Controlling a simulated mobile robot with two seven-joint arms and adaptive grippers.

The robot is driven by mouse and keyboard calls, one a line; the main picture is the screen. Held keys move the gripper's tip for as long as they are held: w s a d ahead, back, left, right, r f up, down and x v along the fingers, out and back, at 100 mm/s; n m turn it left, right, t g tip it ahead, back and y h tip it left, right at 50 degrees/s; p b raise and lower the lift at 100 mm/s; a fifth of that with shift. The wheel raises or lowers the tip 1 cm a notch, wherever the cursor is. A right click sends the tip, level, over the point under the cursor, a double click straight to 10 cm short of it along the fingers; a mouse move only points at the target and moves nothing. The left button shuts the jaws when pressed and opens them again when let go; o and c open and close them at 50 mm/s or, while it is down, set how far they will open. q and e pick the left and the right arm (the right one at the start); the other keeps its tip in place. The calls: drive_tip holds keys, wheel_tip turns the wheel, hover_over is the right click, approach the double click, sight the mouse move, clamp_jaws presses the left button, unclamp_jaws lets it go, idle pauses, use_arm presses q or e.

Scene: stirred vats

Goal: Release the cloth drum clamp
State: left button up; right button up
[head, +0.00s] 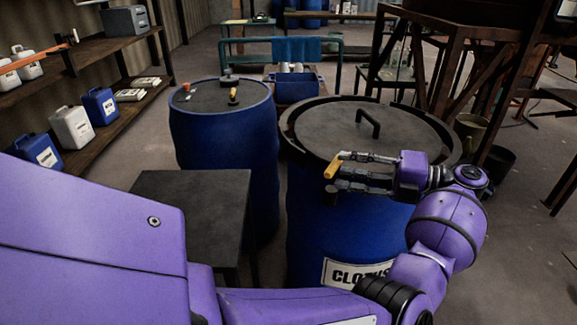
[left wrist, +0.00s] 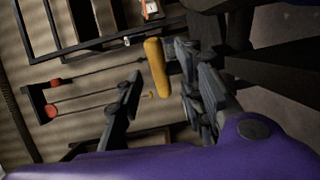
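The cloth drum (head: 325,240) is blue, with a white label reading "CLOTH…", partly hidden by my arm. Its dark lid (head: 340,125) has a raised handle (head: 370,123) and a dark clamp ring around the rim. The yellow clamp lever (head: 333,164) is at the drum's near rim; it also shows in the left wrist view (left wrist: 155,63). My left gripper (head: 341,172) points left across the near rim, fingers apart. The lever is near its fingertips, between them in the left wrist view; contact cannot be told. My right gripper is not in view.
A second blue drum (head: 222,130) with small items on top stands to the left. A dark low table (head: 195,190) stands in front of it. Shelves (head: 105,120) with jugs line the left wall. A metal frame (head: 440,70) stands behind right. Floor at right is partly clear.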

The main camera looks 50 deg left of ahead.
use_arm(q)
drive_tip(key=shift+v, duration=1.75)
